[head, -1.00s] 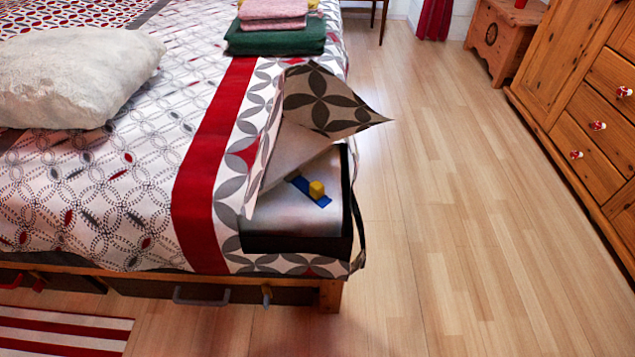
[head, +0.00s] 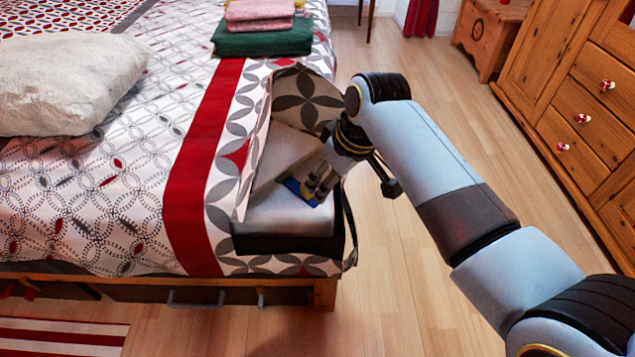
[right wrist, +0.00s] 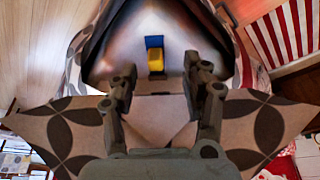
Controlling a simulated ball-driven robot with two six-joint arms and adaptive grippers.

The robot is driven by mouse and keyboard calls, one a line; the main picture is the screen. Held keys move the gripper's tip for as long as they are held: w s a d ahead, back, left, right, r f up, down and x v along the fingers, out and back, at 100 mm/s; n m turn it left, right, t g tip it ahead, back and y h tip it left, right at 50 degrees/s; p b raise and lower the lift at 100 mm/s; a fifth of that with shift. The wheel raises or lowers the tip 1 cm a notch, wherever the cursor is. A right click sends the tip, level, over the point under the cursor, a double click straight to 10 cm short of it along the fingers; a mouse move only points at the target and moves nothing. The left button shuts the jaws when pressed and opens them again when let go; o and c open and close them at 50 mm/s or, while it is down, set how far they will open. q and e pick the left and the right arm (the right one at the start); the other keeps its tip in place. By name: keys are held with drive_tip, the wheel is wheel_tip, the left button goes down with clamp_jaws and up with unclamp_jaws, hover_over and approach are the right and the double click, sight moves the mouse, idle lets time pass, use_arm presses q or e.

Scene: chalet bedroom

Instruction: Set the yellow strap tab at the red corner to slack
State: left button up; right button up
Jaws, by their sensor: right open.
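The yellow tab (right wrist: 157,61) sits on a blue base (right wrist: 154,42) on the pale mattress corner, where the cover is turned back. The corner lies beside the cover's wide red band (head: 205,150). My right gripper (head: 318,190) is over the base, pointing down. In the right wrist view my right gripper (right wrist: 160,78) is open, with a finger to each side of the tab's line and the tab just beyond the fingertips. I cannot tell whether it touches. My left gripper is out of view.
The turned-back cover flap (head: 303,96) stands up close behind my right gripper. A dark strap (head: 350,228) hangs at the corner's right side. Folded towels (head: 262,36) lie farther back on the bed. The wooden floor (head: 420,290) right of the bed is clear up to the dresser (head: 570,110).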

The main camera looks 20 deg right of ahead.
drive_tip(key=shift+t, duration=0.3)
drive_tip(key=w+f+b, duration=0.1)
drive_tip(key=w+f, duration=0.1)
drive_tip(key=w+a+f+b, duration=0.1)
drive_tip(key=w+f+b, duration=0.1)
drive_tip(key=w+a+f+b, duration=0.1)
drive_tip(key=w+f, duration=0.1)
drive_tip(key=f, duration=0.1)
drive_tip(key=shift+a+b, duration=0.1)
drive_tip(key=shift+b, duration=0.2)
drive_tip(key=shift+w+f, duration=0.2)
drive_tip(key=shift+f, duration=0.1)
drive_tip(key=c, duration=0.7)
drive_tip(key=shift+c, duration=1.4)
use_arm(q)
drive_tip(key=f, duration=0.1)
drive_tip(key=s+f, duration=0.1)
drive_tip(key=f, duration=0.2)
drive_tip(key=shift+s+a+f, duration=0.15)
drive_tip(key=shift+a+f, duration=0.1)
use_arm(e)
clamp_jaws()
